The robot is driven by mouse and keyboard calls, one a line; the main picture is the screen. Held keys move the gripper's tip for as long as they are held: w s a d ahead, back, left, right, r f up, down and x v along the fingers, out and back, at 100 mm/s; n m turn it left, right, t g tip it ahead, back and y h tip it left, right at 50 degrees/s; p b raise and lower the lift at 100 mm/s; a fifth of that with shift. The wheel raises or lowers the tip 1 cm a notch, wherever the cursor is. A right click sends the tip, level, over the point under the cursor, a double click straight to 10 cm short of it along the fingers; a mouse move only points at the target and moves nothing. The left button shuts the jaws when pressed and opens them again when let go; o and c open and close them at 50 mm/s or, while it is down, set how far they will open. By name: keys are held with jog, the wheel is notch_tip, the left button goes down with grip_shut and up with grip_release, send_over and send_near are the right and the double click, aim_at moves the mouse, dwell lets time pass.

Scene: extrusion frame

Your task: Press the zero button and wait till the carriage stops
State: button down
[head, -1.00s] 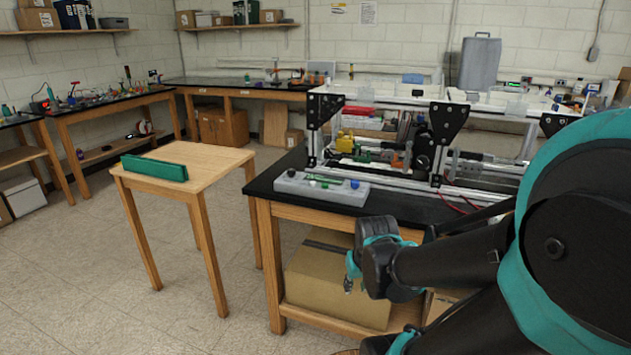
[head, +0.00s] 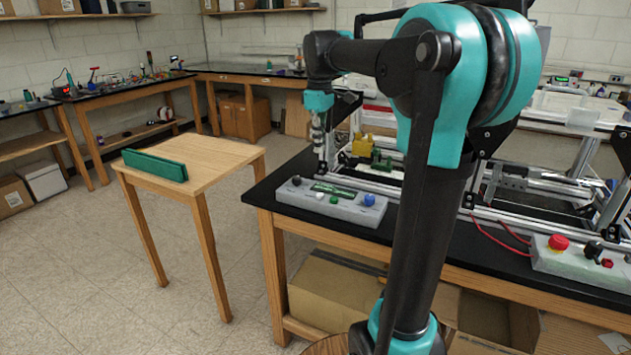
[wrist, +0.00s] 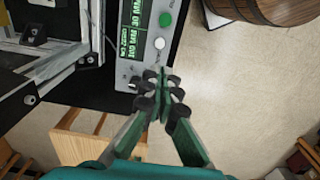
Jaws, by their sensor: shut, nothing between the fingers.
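A grey control box (head: 345,210) sits on the black bench top's near left corner. I cannot tell which button is zero. My gripper (head: 321,170) points down, shut and empty, over the box's left part. In the wrist view its fingertips (wrist: 161,88) are close to the white button (wrist: 159,43) and cover the box end. Contact cannot be told. A yellow block (head: 362,145) stands at the frame's left end; whether it is the carriage is unclear.
The aluminium extrusion frame (head: 510,200) stands behind the box. A second box with a red mushroom button (head: 558,242) and red cables lies to the right. A small wooden table (head: 215,160) with a green bar stands left, with open floor between.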

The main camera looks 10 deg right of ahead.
aim_at(318, 194)
jog(key=shift+w+r, duration=0.2)
notch_tip(318, 194, down, 14)
jog(key=shift+f, duration=0.1)
dwell(0.7)
